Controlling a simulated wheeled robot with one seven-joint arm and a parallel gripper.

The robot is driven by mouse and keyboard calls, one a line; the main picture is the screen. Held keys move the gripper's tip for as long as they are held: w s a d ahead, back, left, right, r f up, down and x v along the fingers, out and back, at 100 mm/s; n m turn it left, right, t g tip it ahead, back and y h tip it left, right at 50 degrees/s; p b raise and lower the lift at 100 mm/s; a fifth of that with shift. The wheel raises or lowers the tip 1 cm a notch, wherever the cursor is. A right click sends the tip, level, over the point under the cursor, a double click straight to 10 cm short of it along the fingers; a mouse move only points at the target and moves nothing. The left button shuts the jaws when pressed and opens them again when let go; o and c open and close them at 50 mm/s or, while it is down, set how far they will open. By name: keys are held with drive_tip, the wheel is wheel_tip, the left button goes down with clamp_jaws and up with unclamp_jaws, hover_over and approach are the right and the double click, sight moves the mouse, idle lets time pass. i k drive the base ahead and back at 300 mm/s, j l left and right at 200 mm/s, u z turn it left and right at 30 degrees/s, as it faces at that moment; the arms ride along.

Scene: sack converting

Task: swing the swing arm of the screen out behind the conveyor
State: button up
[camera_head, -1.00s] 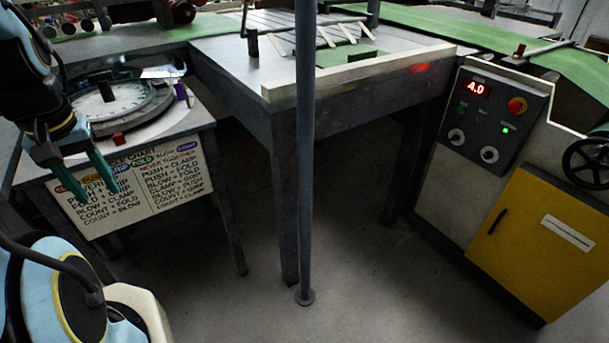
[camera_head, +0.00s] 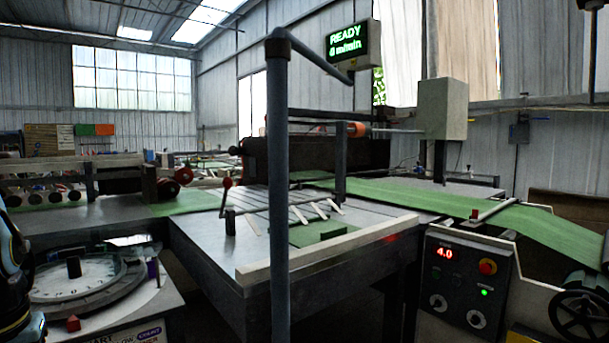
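The screen (camera_head: 353,44) is a dark box with green text, "READY 4 m/min", high right of centre. The swing arm (camera_head: 318,63) is a grey tube that runs from the top of an upright grey post (camera_head: 278,190) rightward and away to just below the screen. The post stands in front of the metal table and hides part of it. The screen hangs in front of the back wall, above the table and the green conveyor web (camera_head: 430,200). My gripper is not in view; only part of my arm shows at the left edge.
The metal table (camera_head: 200,262) has a pale front rail (camera_head: 330,248). A control panel (camera_head: 465,285) showing 4.0 stands right, beside a handwheel (camera_head: 582,318). A round dial (camera_head: 85,275) sits on a stand at left. A grey box on a column (camera_head: 443,108) rises right of the screen.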

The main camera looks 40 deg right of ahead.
sight(298, 47)
drive_tip(key=k+l, duration=0.1)
drive_tip(key=l, duration=0.35)
drive_tip(key=k+l, duration=0.1)
drive_tip(key=l, duration=0.4)
drive_tip(key=l+u, duration=0.1)
drive_tip(key=l, duration=0.35)
drive_tip(key=k, duration=0.05)
